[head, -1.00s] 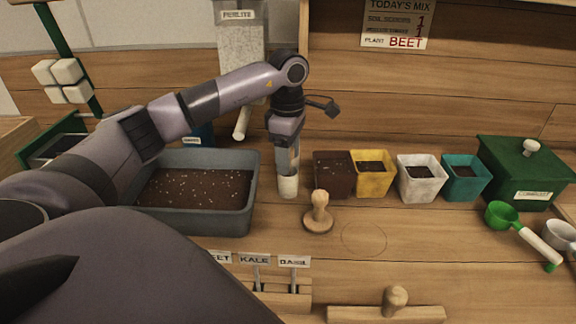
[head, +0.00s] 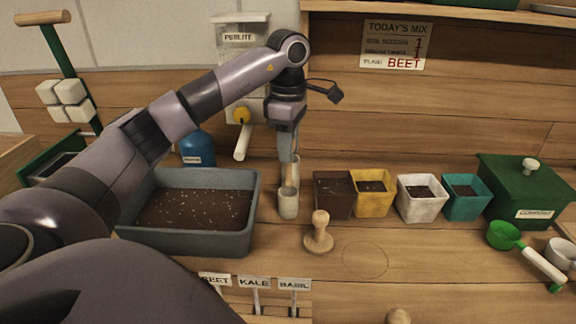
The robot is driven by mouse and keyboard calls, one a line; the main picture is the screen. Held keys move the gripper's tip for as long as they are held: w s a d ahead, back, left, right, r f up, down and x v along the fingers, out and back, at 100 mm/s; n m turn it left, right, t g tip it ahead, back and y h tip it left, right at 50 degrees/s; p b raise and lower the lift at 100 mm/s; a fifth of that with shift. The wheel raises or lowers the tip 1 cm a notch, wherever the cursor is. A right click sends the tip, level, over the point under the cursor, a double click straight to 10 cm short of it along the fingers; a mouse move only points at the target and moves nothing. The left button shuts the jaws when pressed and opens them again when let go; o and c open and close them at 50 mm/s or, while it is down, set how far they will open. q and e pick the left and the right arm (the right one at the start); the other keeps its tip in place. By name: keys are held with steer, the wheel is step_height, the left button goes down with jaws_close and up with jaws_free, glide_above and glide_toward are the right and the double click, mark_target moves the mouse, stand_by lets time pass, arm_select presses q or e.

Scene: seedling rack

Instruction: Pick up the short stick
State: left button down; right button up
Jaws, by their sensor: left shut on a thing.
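My left gripper (head: 287,152) is above the small pale cup (head: 288,203) and points down. It is shut on a short stick (head: 292,172), pale and slim, that shows just below the fingertips. The fingers hide most of the stick's upper part. Its lower end is near the cup's rim, and I cannot tell whether it is inside or clear of it. My right gripper is not in view.
A soil tray (head: 254,215) is left of the cup. A wooden stamp (head: 319,232) stands in front right. Brown (head: 333,200), yellow (head: 371,206), white (head: 421,199) and teal (head: 464,198) pots line up to the right. A perlite dispenser (head: 238,38) is behind the arm.

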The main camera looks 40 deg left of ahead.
arm_select(q)
step_height(320, 180, up, 13)
steer(key=p, duration=0.4)
